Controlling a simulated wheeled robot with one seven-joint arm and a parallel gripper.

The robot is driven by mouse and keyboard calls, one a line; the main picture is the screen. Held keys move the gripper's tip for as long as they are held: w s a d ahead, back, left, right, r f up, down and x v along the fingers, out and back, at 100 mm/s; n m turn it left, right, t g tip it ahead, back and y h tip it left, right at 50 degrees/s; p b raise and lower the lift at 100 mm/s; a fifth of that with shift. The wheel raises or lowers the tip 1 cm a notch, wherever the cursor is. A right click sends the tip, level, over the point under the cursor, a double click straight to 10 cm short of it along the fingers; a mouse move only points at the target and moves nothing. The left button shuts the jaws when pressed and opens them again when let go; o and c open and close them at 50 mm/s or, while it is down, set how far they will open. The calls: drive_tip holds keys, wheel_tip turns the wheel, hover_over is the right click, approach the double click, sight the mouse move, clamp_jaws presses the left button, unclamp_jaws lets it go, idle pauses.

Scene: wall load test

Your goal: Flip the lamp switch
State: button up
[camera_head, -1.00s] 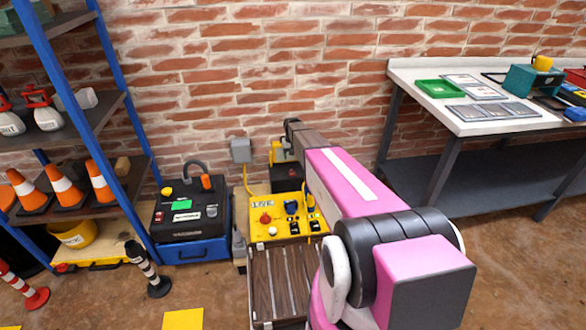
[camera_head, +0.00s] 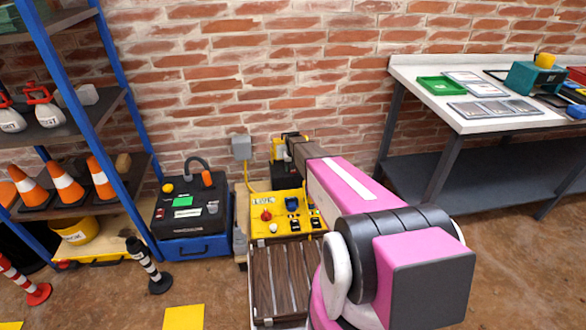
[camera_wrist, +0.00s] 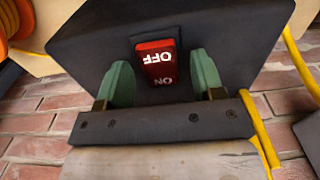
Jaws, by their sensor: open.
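In the wrist view, a red rocker switch (camera_wrist: 158,62) with white OFF and ON lettering sits in a dark box face (camera_wrist: 95,45). The OFF half is bright and the ON half is in shade. My gripper (camera_wrist: 162,78) is open, with one green finger on each side of the switch and nothing between them but the view of the switch. Whether the fingers touch the box is unclear. In the head view, my arm reaches to a black-and-yellow unit (camera_head: 279,176) by the brick wall; the switch cannot be made out there.
A yellow control panel (camera_head: 268,208) with knobs and switches stands just below the arm's end. A grey wall box (camera_head: 241,147) with a yellow cable is to its left. A black-and-blue case (camera_head: 190,220) stands further left. A workbench (camera_head: 455,118) is at right.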

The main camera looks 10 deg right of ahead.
drive_tip(key=shift+c, duration=0.3)
drive_tip(key=c, duration=0.9)
drive_tip(key=shift+s+t, duration=0.3)
drive_tip(key=shift+t, duration=1)
drive_tip(key=o, duration=1)
drive_tip(key=shift+c, duration=0.2)
